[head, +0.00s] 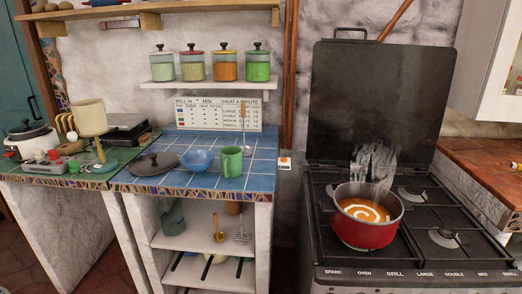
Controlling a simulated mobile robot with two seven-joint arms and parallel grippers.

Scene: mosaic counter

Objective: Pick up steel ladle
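I cannot tell for certain which utensil is the steel ladle. A grey metal utensil (242,233) hangs or stands at the right of the open shelf under the blue-tiled counter, its head too small to make out. Beside it is a golden-coloured utensil (218,229) with a round lower end. A thin upright utensil with an orange-brown handle (243,117) is in front of the wall chart, with a small greyish end near the counter. Neither of my grippers is in view.
The tiled counter (180,143) holds a dark lid (154,162), a blue bowl (198,161) and a green mug (231,162). A red pot (364,232) with orange soup sits on the stove (432,262). Several jars stand on the wall shelf (208,85).

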